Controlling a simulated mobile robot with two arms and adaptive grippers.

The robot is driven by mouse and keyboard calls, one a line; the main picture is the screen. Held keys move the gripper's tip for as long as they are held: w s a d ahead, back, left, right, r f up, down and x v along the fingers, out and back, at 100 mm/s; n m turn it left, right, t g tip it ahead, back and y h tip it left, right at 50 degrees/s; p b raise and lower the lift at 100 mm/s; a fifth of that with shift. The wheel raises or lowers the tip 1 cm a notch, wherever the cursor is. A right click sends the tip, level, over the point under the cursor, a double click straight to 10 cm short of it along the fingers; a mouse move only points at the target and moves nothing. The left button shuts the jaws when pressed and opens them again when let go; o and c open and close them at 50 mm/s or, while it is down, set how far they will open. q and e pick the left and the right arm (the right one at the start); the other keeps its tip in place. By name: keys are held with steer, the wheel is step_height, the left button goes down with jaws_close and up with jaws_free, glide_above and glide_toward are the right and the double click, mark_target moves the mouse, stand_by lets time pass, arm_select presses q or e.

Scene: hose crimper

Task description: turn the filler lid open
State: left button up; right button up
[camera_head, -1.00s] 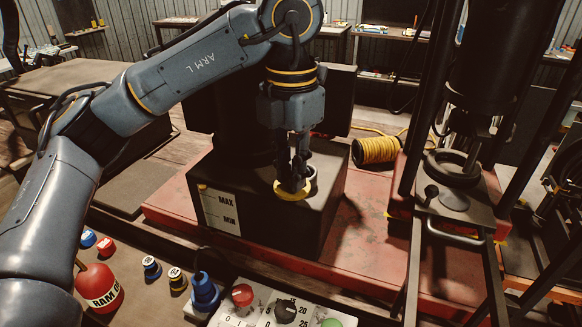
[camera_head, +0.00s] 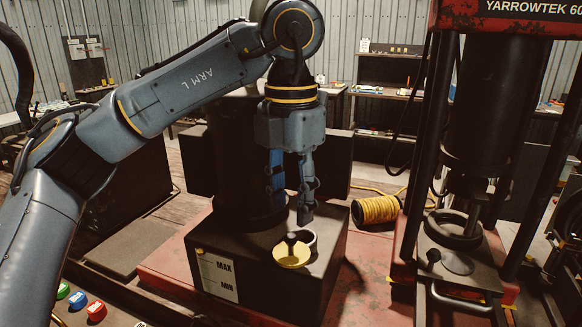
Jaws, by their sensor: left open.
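The yellow filler lid (camera_head: 291,256) is a round disc with a dark knob on top, on the black tank (camera_head: 268,283). The lid sits turned to the front left of the pale-rimmed filler neck (camera_head: 310,240), leaving part of the neck's dark mouth showing. My left gripper (camera_head: 291,208) points down above the lid and its knob. Its two fingers are spread apart with nothing between them, and the fingertips look clear of the knob. My right gripper is not in view.
A black press (camera_head: 480,120) on a red base stands at the right. Several coloured caps (camera_head: 78,299) sit at the lower left. A white MAX/MIN label (camera_head: 218,278) is on the tank front.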

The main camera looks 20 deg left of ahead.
mark_target(291, 234)
arm_select(q)
steer(key=shift+r, duration=2.7)
